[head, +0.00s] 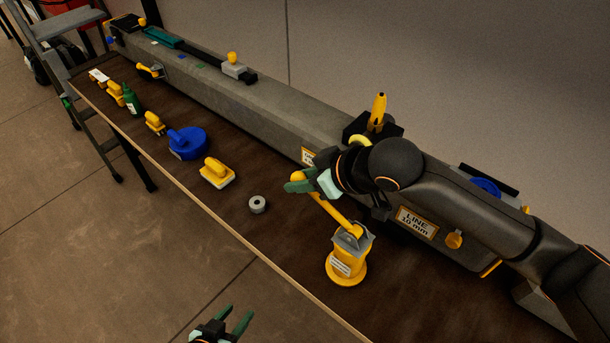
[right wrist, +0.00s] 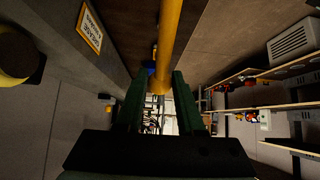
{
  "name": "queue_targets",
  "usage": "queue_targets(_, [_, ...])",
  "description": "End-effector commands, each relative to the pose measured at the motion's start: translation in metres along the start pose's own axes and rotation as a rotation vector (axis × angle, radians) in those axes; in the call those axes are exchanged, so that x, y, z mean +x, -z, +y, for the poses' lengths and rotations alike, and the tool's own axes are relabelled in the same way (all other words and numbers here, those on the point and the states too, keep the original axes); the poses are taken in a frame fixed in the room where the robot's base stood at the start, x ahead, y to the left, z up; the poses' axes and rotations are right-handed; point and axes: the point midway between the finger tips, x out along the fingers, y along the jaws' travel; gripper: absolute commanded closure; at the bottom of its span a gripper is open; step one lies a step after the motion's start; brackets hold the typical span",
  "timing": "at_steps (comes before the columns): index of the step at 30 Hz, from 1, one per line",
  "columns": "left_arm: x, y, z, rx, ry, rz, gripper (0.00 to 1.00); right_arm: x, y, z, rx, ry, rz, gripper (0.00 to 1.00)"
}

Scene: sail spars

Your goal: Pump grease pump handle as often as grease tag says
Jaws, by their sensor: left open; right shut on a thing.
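The yellow grease pump (head: 345,265) stands upright on the dark bench near its front edge. Its yellow handle (head: 330,212) slants up and to the left from the grey pump head. My right gripper (head: 300,184) is shut on the handle near its upper end. In the right wrist view the handle (right wrist: 168,40) runs between the green fingers (right wrist: 157,100). A small white label (head: 341,268) is on the pump's front; its writing is too small to read. My left gripper (head: 232,324) is open and empty at the bottom edge, in front of the bench.
A grey tape roll (head: 258,204), a yellow-handled block (head: 217,173), a blue round object (head: 188,143) and a green bottle (head: 131,100) stand on the bench (head: 285,240).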

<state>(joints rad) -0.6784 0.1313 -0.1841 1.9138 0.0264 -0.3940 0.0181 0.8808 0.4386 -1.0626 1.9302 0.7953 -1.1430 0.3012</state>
Motion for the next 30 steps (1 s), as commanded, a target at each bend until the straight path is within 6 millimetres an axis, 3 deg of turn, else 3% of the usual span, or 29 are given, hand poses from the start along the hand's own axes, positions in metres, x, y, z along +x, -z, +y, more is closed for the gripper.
queue_targets(11, [-0.001,0.001,0.000,0.000,0.000,0.000,0.50,0.004,-0.002,-0.001,0.001,0.002,-0.003,0.99])
queue_targets(25, [-0.038,0.042,0.003,0.000,0.000,0.000,0.50,-0.043,0.014,-0.001,0.002,0.002,-0.003,0.98])
queue_targets(30, [-0.043,0.048,0.003,0.000,0.000,0.001,0.50,-0.050,0.015,-0.001,0.000,0.002,-0.001,0.98])
